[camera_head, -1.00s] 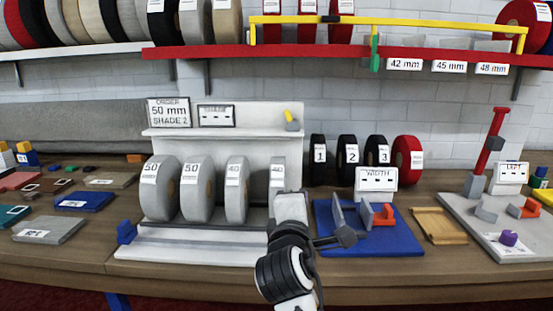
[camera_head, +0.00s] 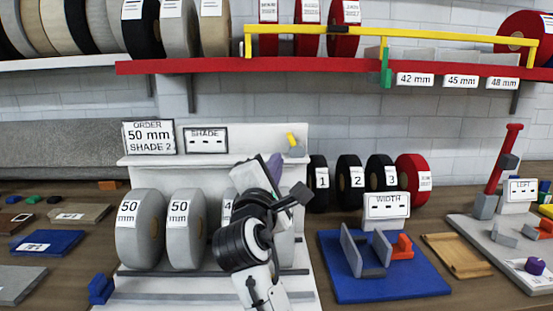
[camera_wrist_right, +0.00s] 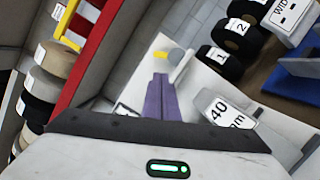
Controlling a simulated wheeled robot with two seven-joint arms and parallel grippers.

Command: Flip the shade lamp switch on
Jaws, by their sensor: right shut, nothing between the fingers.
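The shade switch is a yellow lever on a grey base (camera_head: 296,148) at the right end of the white rack's top ledge. Its lever tilts up and to the left. In the right wrist view the yellow lever (camera_wrist_right: 160,56) shows just beyond my fingertips. The shade display (camera_head: 206,140) stands on the same ledge and shows dashes. My right gripper (camera_head: 274,163) is shut and empty, its purple fingers just left of and below the switch base. The fingers also show in the wrist view (camera_wrist_right: 160,97); whether they touch the switch I cannot tell. My left gripper is out of view.
Grey rolls (camera_head: 140,230) stand on the rack below the ledge, partly hidden by my right arm. Numbered black rolls (camera_head: 318,184) and a red roll (camera_head: 412,180) stand to the right. A red shelf (camera_head: 350,63) with a yellow bar (camera_head: 440,28) hangs above.

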